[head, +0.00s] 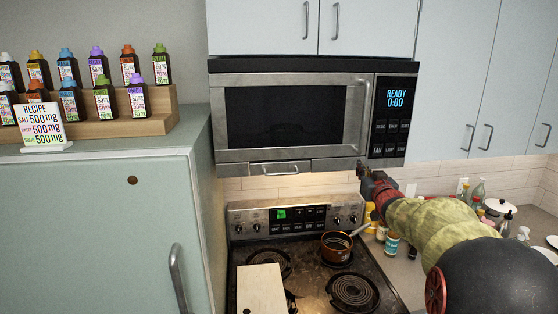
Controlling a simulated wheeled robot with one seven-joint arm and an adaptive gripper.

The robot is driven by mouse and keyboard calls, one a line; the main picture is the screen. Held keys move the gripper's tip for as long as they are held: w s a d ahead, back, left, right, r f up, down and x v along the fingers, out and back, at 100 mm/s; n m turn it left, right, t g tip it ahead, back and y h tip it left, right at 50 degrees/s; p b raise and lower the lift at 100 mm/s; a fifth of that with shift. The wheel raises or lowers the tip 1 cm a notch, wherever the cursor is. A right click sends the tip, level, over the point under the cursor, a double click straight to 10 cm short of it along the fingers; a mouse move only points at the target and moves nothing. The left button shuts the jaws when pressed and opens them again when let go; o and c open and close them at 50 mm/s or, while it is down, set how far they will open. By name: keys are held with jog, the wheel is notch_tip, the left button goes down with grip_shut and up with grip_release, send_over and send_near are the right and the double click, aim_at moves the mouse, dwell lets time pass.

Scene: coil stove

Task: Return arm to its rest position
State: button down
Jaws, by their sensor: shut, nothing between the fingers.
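My arm reaches in from the lower right of the head view, with a yellow-green sleeve on its forearm. My gripper (362,172) is at the arm's end, just below the lower right corner of the microwave (295,115). Its fingers are small and dark in this view. It is shut and holds nothing. I cannot tell whether it touches the microwave's underside.
Below is a coil stove (353,290) with a copper pot (337,246) at its back right and a pale board (261,290) at its front left. Jars (392,243) and bottles crowd the right counter. A green cabinet (95,230) stands left, bearing bottles and a recipe sign (42,122).

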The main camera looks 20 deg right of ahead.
jog(key=s+d+f+m+g+h, duration=0.1)
jog(key=s+d+f+g, duration=0.15)
jog(key=f, duration=0.35)
jog(key=s+d+f+g, duration=0.1)
jog(key=s+f+g, duration=0.15)
jog(key=f, duration=0.25)
jog(key=s+a+f+g+b, duration=0.2)
jog(key=s+a+f+g, duration=0.25)
jog(key=s+f, duration=0.35)
jog(key=s+a+f+n+y+b, duration=0.1)
jog(key=s+a+f+y+b, duration=0.1)
jog(key=s+a+f+b, duration=0.3)
jog(key=s+a+f+n+g+y+b, duration=0.1)
jog(key=s+a+f+b, duration=0.4)
jog(key=s+a, duration=0.7)
jog(key=s+a+f+n+g+y+b, duration=0.1)
jog(key=s+a+f+b, duration=0.4)
jog(key=a, duration=1.5)
jog(key=s+n+y, duration=0.1)
jog(key=s+y, duration=0.1)
jog(key=s, duration=0.2)
jog(key=shift+s+f+n+y, duration=0.2)
jog(key=shift+f+n+y, duration=0.15)
jog(key=shift+n+y, duration=0.05)
